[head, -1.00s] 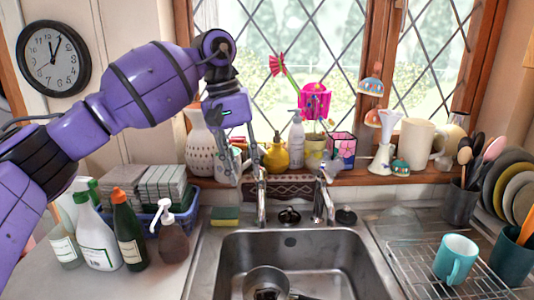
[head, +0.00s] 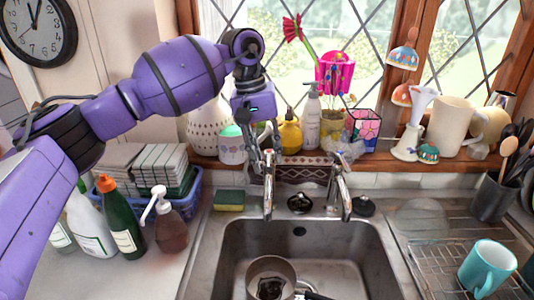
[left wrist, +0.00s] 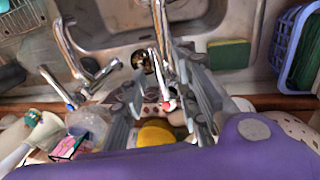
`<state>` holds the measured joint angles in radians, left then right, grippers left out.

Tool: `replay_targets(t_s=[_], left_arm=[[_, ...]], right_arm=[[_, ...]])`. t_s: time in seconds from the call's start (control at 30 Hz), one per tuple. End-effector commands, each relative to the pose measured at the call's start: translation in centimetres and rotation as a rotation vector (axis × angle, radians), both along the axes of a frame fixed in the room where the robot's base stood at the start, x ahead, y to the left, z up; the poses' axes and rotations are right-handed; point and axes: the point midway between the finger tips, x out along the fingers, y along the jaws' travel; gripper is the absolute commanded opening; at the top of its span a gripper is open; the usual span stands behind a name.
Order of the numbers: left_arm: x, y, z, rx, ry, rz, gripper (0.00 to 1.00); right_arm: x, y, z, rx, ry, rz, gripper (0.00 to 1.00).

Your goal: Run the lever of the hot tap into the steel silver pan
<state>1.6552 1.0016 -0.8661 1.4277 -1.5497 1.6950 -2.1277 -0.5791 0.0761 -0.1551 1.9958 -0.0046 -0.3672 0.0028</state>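The hot tap (head: 268,190) is the left chrome tap behind the sink; its lever tip is red in the left wrist view (left wrist: 168,104). The steel silver pan (head: 257,269) sits in the sink in front of this tap, with something dark inside and its handle toward the lower right. I see no water running. My left gripper (head: 264,160) is at the top of the hot tap, its fingers apart. In the left wrist view the gripper (left wrist: 163,85) has the red-tipped lever between its open fingers; contact cannot be told. My right gripper is not in view.
The second chrome tap (head: 341,190), blue-tipped in the wrist view, stands close to the right. A sponge (head: 229,200) lies left of the taps. A yellow vase (head: 289,134) and soap bottle (head: 312,115) stand on the sill behind. The sink's right side is clear.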

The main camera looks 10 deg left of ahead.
Motion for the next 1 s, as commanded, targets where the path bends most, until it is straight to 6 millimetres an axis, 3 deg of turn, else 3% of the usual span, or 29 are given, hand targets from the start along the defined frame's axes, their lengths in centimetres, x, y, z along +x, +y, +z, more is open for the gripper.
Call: replay_targets(t_s=[0.33, 0.57, 1.0], left_arm=[[0.01, -0.13, -0.53, 0.0, -0.001, -0.001, 0.28], [0.02, -0.12, -0.51, 0.0, -0.001, -0.001, 0.0], [0.03, -0.41, -0.32, 0.001, -0.003, 0.045, 0.0]], right_arm=[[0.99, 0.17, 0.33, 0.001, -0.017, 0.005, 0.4], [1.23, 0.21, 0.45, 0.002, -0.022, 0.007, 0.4], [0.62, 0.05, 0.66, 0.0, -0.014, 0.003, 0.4]])
